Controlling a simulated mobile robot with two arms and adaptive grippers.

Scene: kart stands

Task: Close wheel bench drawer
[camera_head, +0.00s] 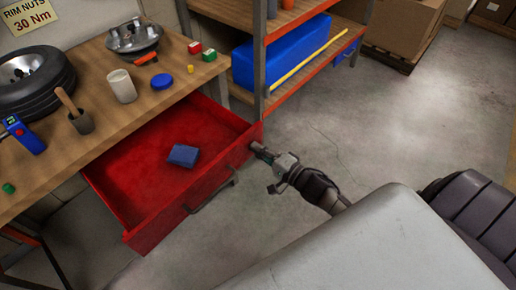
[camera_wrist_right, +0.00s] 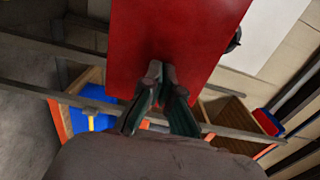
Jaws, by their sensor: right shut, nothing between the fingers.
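The red wheel bench drawer (camera_head: 133,226) stands pulled out from under the wooden bench (camera_head: 62,150) in the head view. A dark blue box-like item (camera_head: 183,156) lies inside it. A dark bar handle (camera_head: 212,194) is on its front face. My right gripper (camera_head: 258,150) is shut and empty, with its fingertips at the right end of the drawer front, touching it or very close. In the right wrist view the shut fingers (camera_wrist_right: 163,78) point at the red drawer surface (camera_wrist_right: 170,35). My left gripper is not in view.
On the bench are a tyre (camera_head: 35,82), a white cup (camera_head: 121,86), a hub (camera_head: 134,36) and small parts. A shelf rack (camera_head: 262,62) with a blue bin (camera_head: 283,52) stands right behind the drawer. The concrete floor (camera_head: 370,130) to the right is clear.

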